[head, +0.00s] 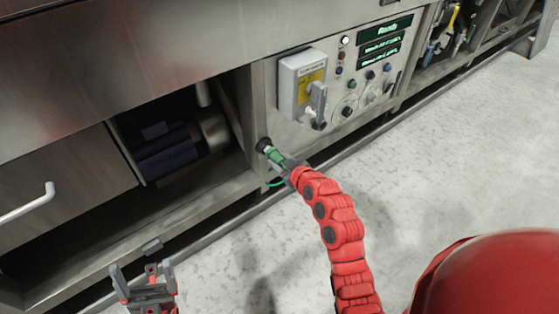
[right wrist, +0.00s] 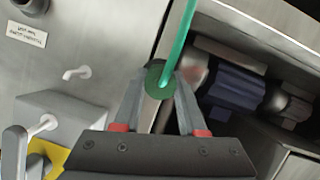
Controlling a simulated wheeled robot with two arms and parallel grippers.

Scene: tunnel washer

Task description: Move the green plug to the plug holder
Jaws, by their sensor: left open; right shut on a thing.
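The green plug (head: 275,155) is at the left edge of the control panel, right beside a black round fitting (head: 264,144). I cannot tell whether the plug is seated in this fitting, or whether the fitting is the plug holder. My right gripper (head: 288,164) is shut on the green plug. In the right wrist view the plug (right wrist: 157,78) shows its round end between the fingertips, and its green cable (right wrist: 181,38) runs upward. My left gripper (head: 142,276) is open and empty at the lower left, away from the plug.
A grey switch box (head: 302,82) with a yellow label and a handle sticks out right of the plug. Knobs and displays (head: 385,38) lie beyond it. An open bay with a dark motor (head: 165,155) is to the left. The pale floor (head: 440,150) is clear.

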